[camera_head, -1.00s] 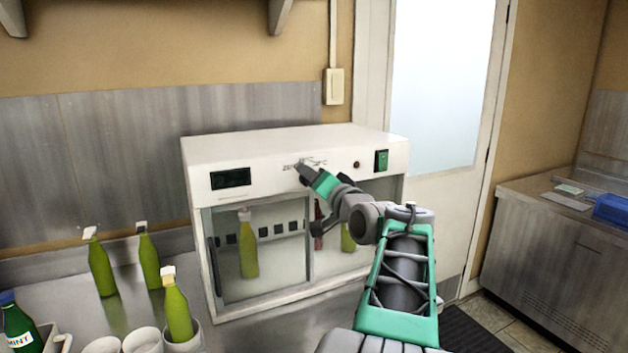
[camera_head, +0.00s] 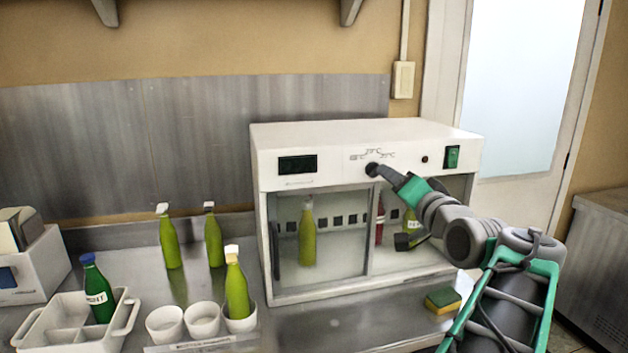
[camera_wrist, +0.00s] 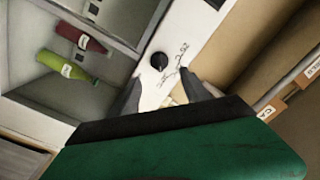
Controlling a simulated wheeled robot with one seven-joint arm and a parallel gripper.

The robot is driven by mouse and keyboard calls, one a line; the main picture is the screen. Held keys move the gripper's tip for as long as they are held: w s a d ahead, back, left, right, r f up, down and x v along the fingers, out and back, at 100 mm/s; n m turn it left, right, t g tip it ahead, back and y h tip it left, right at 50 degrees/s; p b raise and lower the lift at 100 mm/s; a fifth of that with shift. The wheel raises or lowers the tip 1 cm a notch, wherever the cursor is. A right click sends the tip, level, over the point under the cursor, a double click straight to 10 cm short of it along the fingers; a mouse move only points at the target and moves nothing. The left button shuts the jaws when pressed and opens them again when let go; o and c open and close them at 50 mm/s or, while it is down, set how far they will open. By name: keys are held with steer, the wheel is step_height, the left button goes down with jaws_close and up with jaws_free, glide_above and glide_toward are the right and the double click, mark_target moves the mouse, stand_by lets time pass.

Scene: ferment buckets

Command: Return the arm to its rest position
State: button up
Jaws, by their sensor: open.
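My gripper (camera_head: 385,174) is at the front panel of the white cabinet (camera_head: 330,139), by the dark round knob (camera_head: 372,169). In the wrist view my gripper (camera_wrist: 162,78) has its two dark fingers spread apart, with nothing held between them. The black knob (camera_wrist: 159,61) lies just beyond the fingertips, and I see no clear contact. Printed temperature markings sit beside the knob. My arm reaches in from the lower right of the head view and hides part of the cabinet's right side.
Green bottles stand inside the cabinet (camera_head: 307,240), with a red one (camera_head: 379,220) farther right. More green bottles (camera_head: 170,243), white cups (camera_head: 202,320) and a divided caddy (camera_head: 67,325) are on the counter at left. A sponge (camera_head: 442,300) lies right of centre, near my arm.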

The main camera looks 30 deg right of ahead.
steer(key=w+a+f+n+g+y+p, duration=0.1)
steer(key=w+a+f+n+g+y, duration=0.2)
steer(key=a+f, duration=0.7)
steer(key=w+a+f+n+g+y+p, duration=0.2)
steer(key=a+f+n+g, duration=0.2)
steer(key=a+f, duration=0.55)
steer(key=s+a+f+n+g, duration=0.2)
steer(key=s+a+f+g, duration=0.1)
steer(key=s+a+f, duration=0.2)
steer(key=s+a+f+n+g+p, duration=0.1)
steer(key=s+a+f+n+g, duration=0.2)
steer(key=s+a, duration=0.7)
steer(key=shift+s+f+n+g, duration=0.15)
steer(key=shift+f+n+g, duration=0.15)
steer(key=shift+f+g, duration=0.45)
steer(key=shift+c, duration=0.5)
